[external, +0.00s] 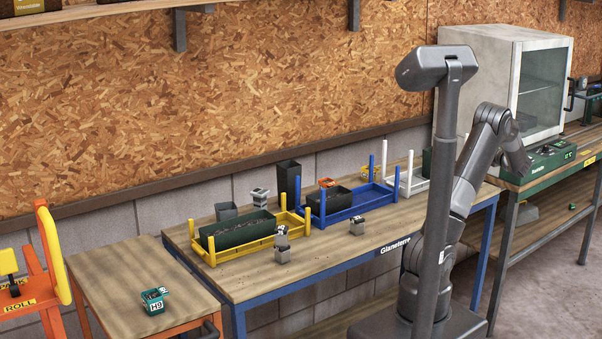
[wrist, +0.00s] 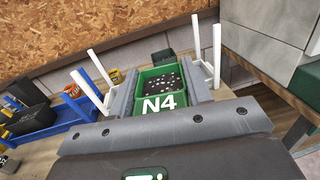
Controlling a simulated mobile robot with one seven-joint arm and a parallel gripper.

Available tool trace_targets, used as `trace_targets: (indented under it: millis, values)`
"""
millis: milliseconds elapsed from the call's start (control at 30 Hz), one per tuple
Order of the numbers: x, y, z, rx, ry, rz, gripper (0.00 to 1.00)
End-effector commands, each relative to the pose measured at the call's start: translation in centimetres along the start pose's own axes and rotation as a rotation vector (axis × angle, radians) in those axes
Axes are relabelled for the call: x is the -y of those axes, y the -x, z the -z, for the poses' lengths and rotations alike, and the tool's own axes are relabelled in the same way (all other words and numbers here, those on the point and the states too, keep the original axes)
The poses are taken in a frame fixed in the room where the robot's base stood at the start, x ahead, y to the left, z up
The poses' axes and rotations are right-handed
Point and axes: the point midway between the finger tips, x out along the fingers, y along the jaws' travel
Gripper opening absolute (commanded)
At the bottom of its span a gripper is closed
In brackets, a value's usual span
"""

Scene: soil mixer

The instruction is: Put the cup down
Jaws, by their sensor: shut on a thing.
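My gripper (wrist: 158,84) is shut on a green cup (wrist: 160,107) marked N4, with a finger on either side. The cup looks upright and holds dark soil with pale specks. White posts of a white rack (wrist: 217,55) stand on both sides of the gripper in the wrist view. The cup's underside is hidden, so I cannot tell whether it touches the rack. In the external view the white rack (external: 413,184) stands at the right end of the table, and my gripper is hidden.
A blue rack (external: 345,208) and a yellow rack (external: 228,255) with dark planters stand left along the wooden table (external: 340,258). Two small grey blocks sit near its front. A pale cabinet (external: 480,75) stands on the right bench. A teal H9 cup (external: 154,301) is on the left table.

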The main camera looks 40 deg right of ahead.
Motion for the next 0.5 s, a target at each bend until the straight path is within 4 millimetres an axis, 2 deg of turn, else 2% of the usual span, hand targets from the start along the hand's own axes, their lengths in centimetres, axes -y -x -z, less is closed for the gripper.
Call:
trace_targets:
  millis: [100,233,500]
  values:
    - [0.0,0.0,-3.0,0.001,0.007,-0.001,0.23]
    - [-0.1,-0.1,-5.6,0.001,0.006,-0.002,0.23]
    - [-2.8,-5.2,-5.8,0.001,0.001,-0.053,0.23]
